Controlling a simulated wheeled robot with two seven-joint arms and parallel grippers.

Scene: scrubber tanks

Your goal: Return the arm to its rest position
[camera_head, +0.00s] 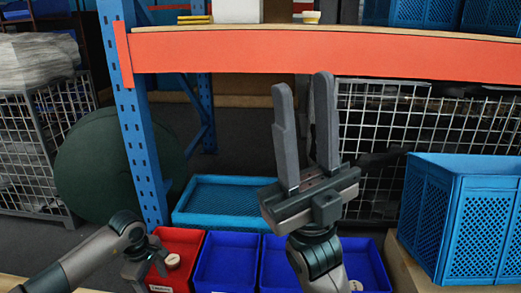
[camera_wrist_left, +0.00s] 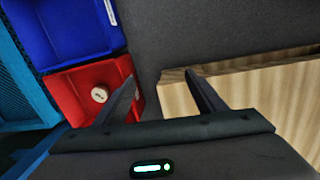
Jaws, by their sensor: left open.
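My right gripper (camera_head: 304,86) stands in the middle of the head view, fingers pointing up, in front of the shelf's orange beam. Its fingers are apart with nothing between them. My left arm comes in at the lower left of the head view, its gripper low beside the red bin (camera_head: 180,242). In the left wrist view my left gripper (camera_wrist_left: 161,79) is open and empty, between the red bin (camera_wrist_left: 66,82) and a wooden surface (camera_wrist_left: 250,85). A small round pale piece (camera_head: 172,261) lies in the red bin and shows in the wrist view (camera_wrist_left: 99,94).
Blue bins (camera_head: 227,262) stand right of the red bin. A light-blue crate (camera_head: 220,200) is behind them. A tall blue crate (camera_head: 480,220) stands at right. The shelf's orange beam (camera_head: 220,50) and blue post (camera_head: 140,140) are close to my arms. Wire cages stand behind.

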